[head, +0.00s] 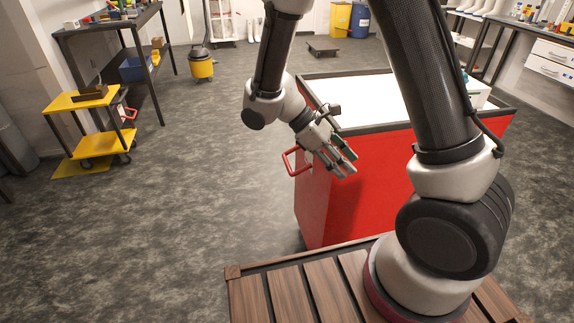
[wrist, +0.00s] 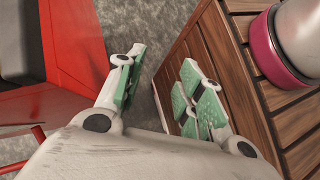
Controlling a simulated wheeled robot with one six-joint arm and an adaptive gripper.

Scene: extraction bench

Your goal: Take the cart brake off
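A small two-shelf cart (head: 76,100) with yellow shelves and dark wheels stands on the floor at the left in the head view. A small red part (head: 130,114) shows at its right side; I cannot tell whether it is the brake. My gripper (head: 343,163) is in front of a red cabinet, far from the yellow cart.
The red cabinet (head: 352,190) with a white top and a red side handle (head: 290,161) is close by my arm. A dark workbench (head: 110,24) stands behind the yellow cart. The grey floor between cart and cabinet is clear. A yellow bucket (head: 201,68) stands farther back.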

